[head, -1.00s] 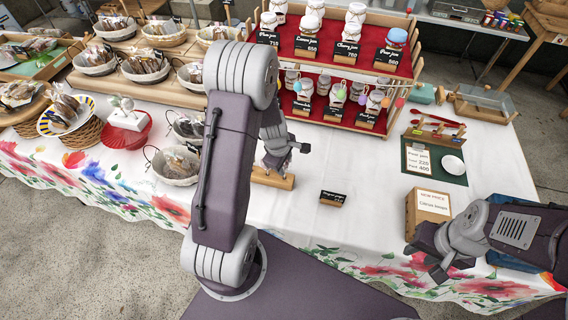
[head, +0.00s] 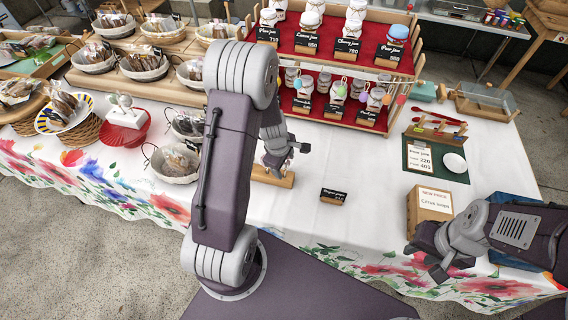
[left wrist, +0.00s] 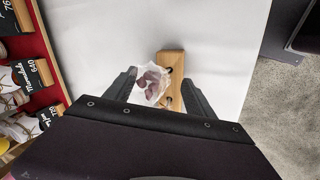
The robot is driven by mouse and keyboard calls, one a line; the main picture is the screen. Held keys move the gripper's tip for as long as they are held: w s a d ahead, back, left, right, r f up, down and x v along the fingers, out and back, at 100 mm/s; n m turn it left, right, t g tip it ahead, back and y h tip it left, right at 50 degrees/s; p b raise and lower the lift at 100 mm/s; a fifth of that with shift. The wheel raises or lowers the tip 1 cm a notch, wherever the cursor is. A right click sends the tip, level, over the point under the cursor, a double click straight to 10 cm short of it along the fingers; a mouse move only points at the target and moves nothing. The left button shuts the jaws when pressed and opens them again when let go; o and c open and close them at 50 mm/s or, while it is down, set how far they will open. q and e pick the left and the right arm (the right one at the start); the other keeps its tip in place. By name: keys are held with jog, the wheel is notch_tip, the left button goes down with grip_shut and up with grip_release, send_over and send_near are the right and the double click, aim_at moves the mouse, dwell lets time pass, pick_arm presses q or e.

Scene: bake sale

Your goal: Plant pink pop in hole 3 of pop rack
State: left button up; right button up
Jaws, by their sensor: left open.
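The pop rack, a small wooden block (head: 272,178), lies on the white cloth beneath my left gripper and is partly hidden by my arm. In the left wrist view the block (left wrist: 173,66) shows dark holes in its top. A pop with dark pink lumps in a clear wrapper (left wrist: 150,84) is between the spread fingers of my left gripper (left wrist: 158,90), overlapping the block's left edge. Its stick is hidden, so I cannot tell whether it is in a hole. My left gripper (head: 283,152) is open. My right gripper (head: 428,262) is open and empty at the front right.
A red tiered jam stand (head: 345,65) is behind. Bread baskets (head: 175,163) stand to the left. A small black sign (head: 333,196) lies right of the rack. A cardboard box (head: 430,204) and green board (head: 437,160) are at the right.

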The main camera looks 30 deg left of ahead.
pick_arm(q)
jog(key=p+v, duration=0.4)
jog(key=v, duration=0.5)
jog(key=shift+w, duration=0.1)
